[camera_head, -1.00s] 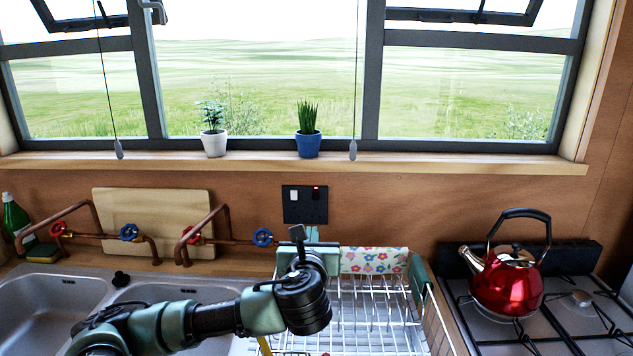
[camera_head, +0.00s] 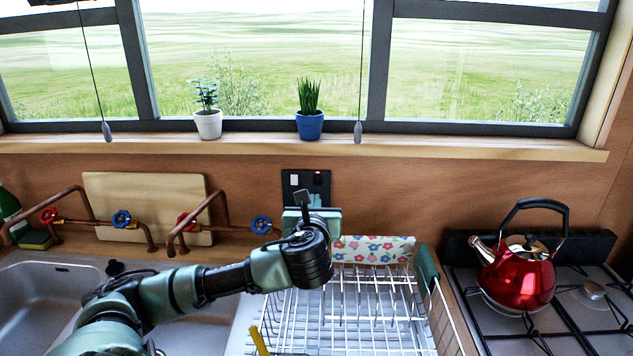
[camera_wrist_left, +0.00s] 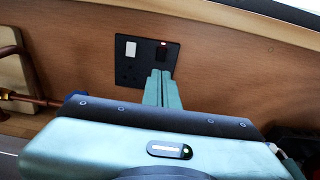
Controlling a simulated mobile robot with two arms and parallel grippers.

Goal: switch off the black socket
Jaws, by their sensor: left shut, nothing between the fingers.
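The black socket (camera_head: 292,190) is a dark plate on the wooden wall below the window sill. In the left wrist view the black socket (camera_wrist_left: 130,62) has a white switch at left and a dark switch with a lit red light at right. My left gripper (camera_head: 316,199) is in front of the plate's lower part and hides some of it. In the left wrist view my left gripper's fingers (camera_wrist_left: 162,76) are shut and empty, pointing at the plate below the red-lit switch. I cannot tell whether they touch it. My right gripper is out of view.
A white dish rack (camera_head: 375,310) stands below my left arm, with a flowered cloth (camera_head: 375,249) behind it. Copper pipes with blue and red valves (camera_head: 261,225) are left of the socket. A red kettle (camera_head: 517,280) sits on the hob at right.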

